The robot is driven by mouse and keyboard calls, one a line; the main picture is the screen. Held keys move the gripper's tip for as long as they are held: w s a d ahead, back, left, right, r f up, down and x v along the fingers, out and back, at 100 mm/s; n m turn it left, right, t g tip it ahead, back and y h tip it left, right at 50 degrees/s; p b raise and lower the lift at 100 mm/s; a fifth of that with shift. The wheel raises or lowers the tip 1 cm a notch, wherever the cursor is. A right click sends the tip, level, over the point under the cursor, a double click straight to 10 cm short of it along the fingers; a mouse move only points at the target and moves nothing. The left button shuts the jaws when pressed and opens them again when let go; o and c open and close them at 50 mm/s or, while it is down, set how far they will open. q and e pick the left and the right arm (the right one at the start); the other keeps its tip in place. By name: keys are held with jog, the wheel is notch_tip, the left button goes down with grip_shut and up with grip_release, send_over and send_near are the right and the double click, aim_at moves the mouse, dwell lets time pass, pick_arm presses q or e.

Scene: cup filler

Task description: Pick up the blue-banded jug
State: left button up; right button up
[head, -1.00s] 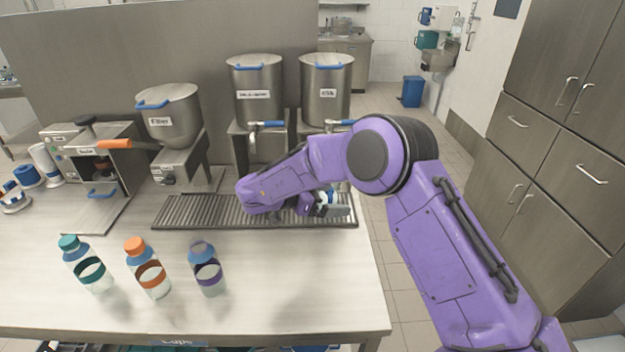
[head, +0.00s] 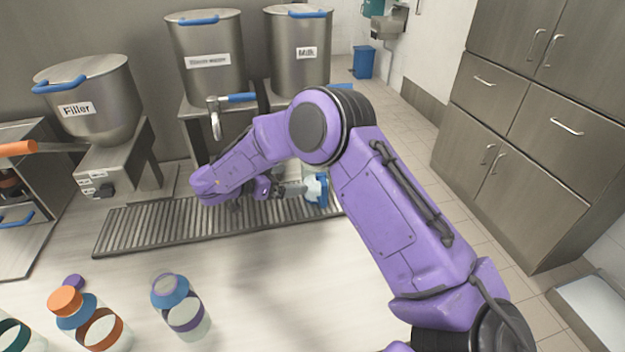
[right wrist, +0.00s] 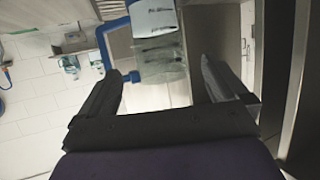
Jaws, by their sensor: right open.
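The jug (head: 316,189), pale and clear with blue parts, stands at the right end of the slatted drip tray (head: 150,228). In the head view, my right arm and gripper partly hide it. My right gripper (head: 292,188) is low over the tray, open, just left of the jug and pointing at it. In the right wrist view the jug (right wrist: 158,55) shows ahead of the spread fingers (right wrist: 163,75), within the gap between them. I cannot tell whether it is past the fingertips. My left gripper is not in view.
Metal tanks labelled Filler (head: 90,105) and Milk (head: 300,55) stand behind the tray, with another tank between them. A purple-banded bottle (head: 185,317) and an orange-capped bottle (head: 100,330) stand at front left. The counter between them and my arm is clear.

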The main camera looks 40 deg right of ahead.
aim_at(303, 174)
jog(key=p+x, duration=0.1)
jog(key=x, duration=0.3)
jog(key=p+x, duration=0.1)
jog(key=x, duration=0.3)
jog(key=shift+s+r+p, duration=0.2)
jog(key=shift+r+p, duration=0.05)
jog(key=shift+p, duration=0.15)
jog(key=shift+d+f, duration=0.25)
jog(key=shift+d, duration=0.05)
jog(key=shift+a, duration=0.1)
jog(key=c, duration=1)
jog(key=shift+w+r+b, duration=0.1)
jog(key=shift+r+b, duration=0.3)
jog(key=shift+r, duration=0.1)
jog(key=s+a+r+b, duration=0.1)
jog(key=s+a+r, duration=0.1)
jog(key=a+r, duration=0.2)
jog(key=s+a+r+b, duration=0.1)
jog(key=s+a+r, duration=0.2)
jog(key=a+r, duration=0.1)
jog(key=s+a+r+b, duration=0.1)
jog(key=s+a+r, duration=0.1)
jog(key=a+r, duration=0.2)
jog(key=shift+s+r, duration=0.1)
jog(key=shift+s, duration=0.25)
